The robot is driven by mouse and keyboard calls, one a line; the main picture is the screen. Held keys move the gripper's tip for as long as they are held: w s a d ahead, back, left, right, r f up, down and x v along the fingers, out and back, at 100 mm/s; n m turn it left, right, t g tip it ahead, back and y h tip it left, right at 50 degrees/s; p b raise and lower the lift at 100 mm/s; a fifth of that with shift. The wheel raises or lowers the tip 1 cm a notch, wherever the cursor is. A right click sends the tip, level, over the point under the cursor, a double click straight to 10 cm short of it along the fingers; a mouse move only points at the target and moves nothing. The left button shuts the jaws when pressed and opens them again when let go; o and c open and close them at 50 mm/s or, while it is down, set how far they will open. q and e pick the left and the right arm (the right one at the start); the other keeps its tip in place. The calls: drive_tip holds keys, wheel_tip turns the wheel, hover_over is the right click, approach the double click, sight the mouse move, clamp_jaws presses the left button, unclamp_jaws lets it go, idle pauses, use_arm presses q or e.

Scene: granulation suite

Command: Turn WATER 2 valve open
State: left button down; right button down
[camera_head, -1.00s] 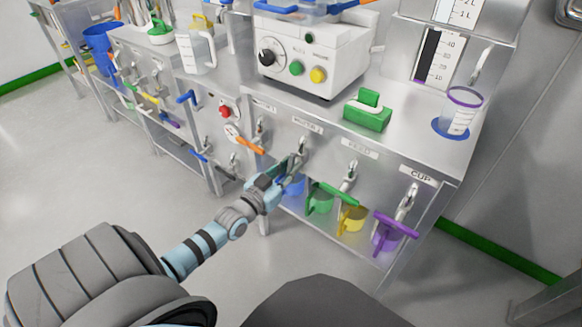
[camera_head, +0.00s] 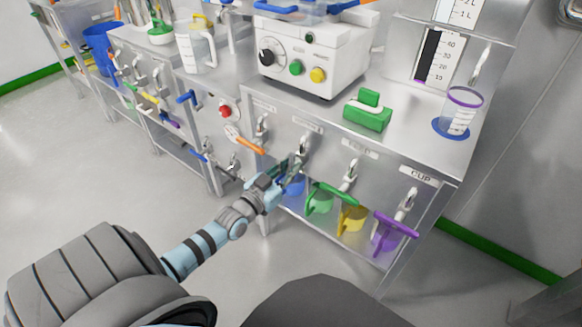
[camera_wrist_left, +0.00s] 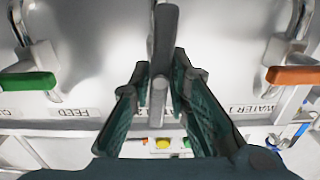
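The WATER 2 valve (camera_head: 302,148) is a metal tap on the cabinet's front panel, between the orange-handled tap and the green-handled tap. In the left wrist view its dark grey lever (camera_wrist_left: 164,40) stands lengthwise in the middle. My left gripper (camera_head: 288,172) is at this valve. In the wrist view its two dark green fingers (camera_wrist_left: 161,82) are apart, one on each side of the lever. I cannot tell whether either finger touches it. The WATER 2 label (camera_head: 308,127) is small and hard to read in the head view. My right gripper is not in view.
The green FEED handle (camera_wrist_left: 28,81) and the orange WATER 1 handle (camera_wrist_left: 292,75) flank the gripper. A purple CUP handle (camera_head: 396,223) is further right. Blue (camera_head: 293,186), green (camera_head: 320,203) and yellow (camera_head: 354,217) containers sit below the taps. The floor at left is clear.

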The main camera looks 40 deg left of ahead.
use_arm(q)
drive_tip(key=c, duration=1.6)
unclamp_jaws()
drive_tip(key=shift+f, duration=0.2)
drive_tip(key=shift+o, duration=0.2)
drive_tip(key=shift+r, duration=0.1)
drive_tip(key=s, duration=1.2)
drive_tip(key=shift+d, duration=0.15)
